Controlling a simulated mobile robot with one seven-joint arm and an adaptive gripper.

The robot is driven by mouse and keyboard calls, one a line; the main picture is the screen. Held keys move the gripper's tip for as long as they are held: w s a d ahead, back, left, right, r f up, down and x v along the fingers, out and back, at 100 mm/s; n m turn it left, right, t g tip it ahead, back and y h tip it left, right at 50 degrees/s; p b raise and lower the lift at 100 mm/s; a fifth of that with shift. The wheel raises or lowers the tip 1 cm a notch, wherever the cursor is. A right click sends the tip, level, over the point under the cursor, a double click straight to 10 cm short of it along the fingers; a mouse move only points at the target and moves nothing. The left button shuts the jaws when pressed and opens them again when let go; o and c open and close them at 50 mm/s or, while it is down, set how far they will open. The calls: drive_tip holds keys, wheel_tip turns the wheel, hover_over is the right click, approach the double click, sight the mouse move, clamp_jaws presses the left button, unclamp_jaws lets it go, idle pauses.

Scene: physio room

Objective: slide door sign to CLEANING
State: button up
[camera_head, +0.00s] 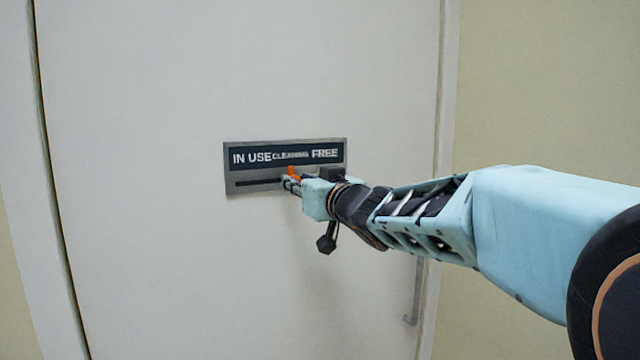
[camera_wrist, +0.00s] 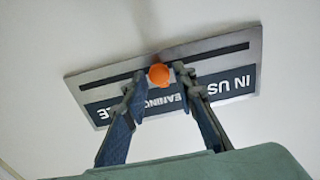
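The door sign (camera_head: 240,174) is a grey plate with a dark strip reading IN USE, CLEANING and FREE from left to right. A dark slot runs below the words. The orange slider knob (camera_head: 291,171) stands at about the middle of the slot, below CLEANING. My gripper (camera_head: 290,182) is at the knob, in front of the plate. In the wrist view the sign (camera_wrist: 218,62) appears upside down. The knob (camera_wrist: 158,74) sits between my two fingertips there, with a small gap seeming to show on each side. The fingers hide part of the words.
The sign is on a pale door (camera_head: 150,250) with a flat, clear surface around it. A grey vertical door handle (camera_head: 415,295) is at the lower right, below my arm. The door frame (camera_head: 445,100) and a beige wall lie to the right.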

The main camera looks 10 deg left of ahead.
drive_tip(key=shift+o, duration=0.7)
approach(289, 132)
drive_tip(key=shift+x, duration=2.2)
